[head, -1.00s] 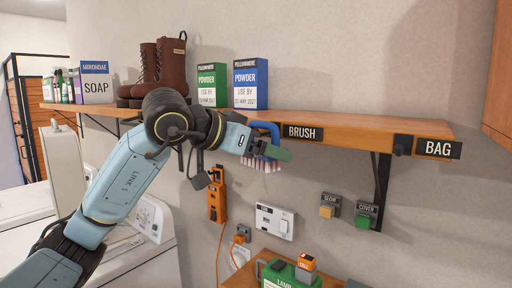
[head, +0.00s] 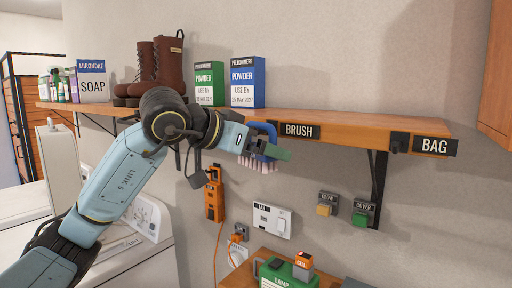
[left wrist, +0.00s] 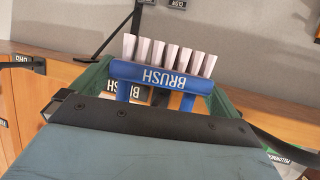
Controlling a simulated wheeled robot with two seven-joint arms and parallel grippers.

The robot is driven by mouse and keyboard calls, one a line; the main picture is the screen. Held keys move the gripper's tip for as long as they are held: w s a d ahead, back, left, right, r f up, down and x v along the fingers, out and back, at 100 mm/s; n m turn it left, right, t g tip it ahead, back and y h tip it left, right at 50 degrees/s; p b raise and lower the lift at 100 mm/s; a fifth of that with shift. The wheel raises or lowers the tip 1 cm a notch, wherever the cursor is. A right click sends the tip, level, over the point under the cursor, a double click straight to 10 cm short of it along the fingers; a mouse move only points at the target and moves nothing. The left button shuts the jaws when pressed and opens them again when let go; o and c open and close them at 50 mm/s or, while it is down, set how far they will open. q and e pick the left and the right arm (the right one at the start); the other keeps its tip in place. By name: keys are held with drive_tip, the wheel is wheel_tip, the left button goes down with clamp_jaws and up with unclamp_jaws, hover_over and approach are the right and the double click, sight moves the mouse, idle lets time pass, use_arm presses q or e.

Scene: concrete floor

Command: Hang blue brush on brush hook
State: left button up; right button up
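The blue brush (head: 266,131) is at the front edge of the wooden shelf, just left of the BRUSH label (head: 299,131), with pale bristles pointing down. My left gripper (head: 264,151) is at the brush, with its green fingers at both ends of the brush. In the left wrist view the blue brush (left wrist: 160,76) lies between the fingers of my left gripper (left wrist: 162,88), which appear to touch its ends. The brush hook is mostly hidden behind the brush and gripper, so I cannot tell if the handle is on it. My right gripper is not in view.
The wooden shelf (head: 350,123) carries boots (head: 165,65), powder boxes (head: 247,80) and a soap box (head: 93,82). A BAG label (head: 436,147) and black hook (head: 398,142) are at its right end. Wall switches (head: 272,220) and an orange device (head: 214,195) are below.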

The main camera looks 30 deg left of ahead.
use_arm(q)
drive_tip(key=shift+s, duration=0.1)
drive_tip(key=b+v, duration=0.2)
drive_tip(key=v, duration=1.1)
drive_tip(key=shift+b, duration=0.4)
drive_tip(key=shift+s, duration=0.1)
